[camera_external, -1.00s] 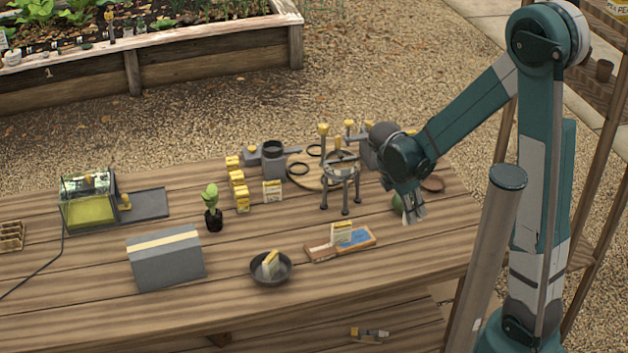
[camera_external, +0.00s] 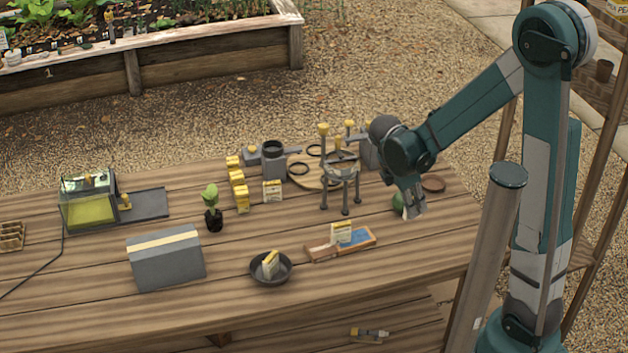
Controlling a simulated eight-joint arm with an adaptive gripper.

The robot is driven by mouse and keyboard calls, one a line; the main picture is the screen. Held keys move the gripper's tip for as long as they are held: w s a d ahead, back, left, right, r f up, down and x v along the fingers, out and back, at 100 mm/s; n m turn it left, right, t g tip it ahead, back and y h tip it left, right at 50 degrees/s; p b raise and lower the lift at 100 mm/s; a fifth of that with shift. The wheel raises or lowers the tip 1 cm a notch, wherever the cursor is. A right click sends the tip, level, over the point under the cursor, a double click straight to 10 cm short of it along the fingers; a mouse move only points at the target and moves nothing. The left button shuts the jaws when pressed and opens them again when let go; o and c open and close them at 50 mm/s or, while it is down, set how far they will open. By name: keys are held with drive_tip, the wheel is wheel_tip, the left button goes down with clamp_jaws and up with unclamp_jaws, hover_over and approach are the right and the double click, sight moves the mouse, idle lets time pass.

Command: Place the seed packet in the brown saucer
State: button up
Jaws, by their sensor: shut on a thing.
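My gripper (camera_external: 413,211) is low over the right part of the table. It is shut on a small pale thing that its fingers mostly hide; I cannot tell whether it is a seed packet. A brown saucer (camera_external: 433,183) lies just behind and to the right of my gripper, apart from it. White and yellow seed packets show elsewhere: one leans in a dark bowl (camera_external: 284,275), one stands on a wood and blue tray (camera_external: 362,240), and one (camera_external: 272,190) stands on the table.
A green round thing (camera_external: 398,202) sits left of my gripper, very close to it. A grey tripod stand (camera_external: 343,172) rises further left. A grey box (camera_external: 167,260) and a potted plant (camera_external: 212,215) stand at left. The table's front right is clear.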

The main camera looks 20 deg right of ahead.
drive_tip(key=w+d, duration=0.7)
drive_tip(key=w, duration=0.5)
drive_tip(key=m+p, duration=0.1)
drive_tip(key=p, duration=0.1)
hover_over(437, 184)
drive_tip(key=a, duration=0.2)
drive_tip(key=shift+s+d+r, duration=0.1)
drive_tip(key=shift+d+r, duration=0.05)
drive_tip(key=shift+r, duration=0.2)
drive_tip(key=shift+b, duration=0.3)
drive_tip(key=shift+f+b, duration=0.4)
drive_tip(key=shift+f, duration=2.75)
drive_tip(key=shift+f, duration=0.1)
drive_tip(key=shift+f, duration=1.75)
drive_tip(key=shift+f+b, duration=0.15)
drive_tip(key=shift+b, duration=0.25)
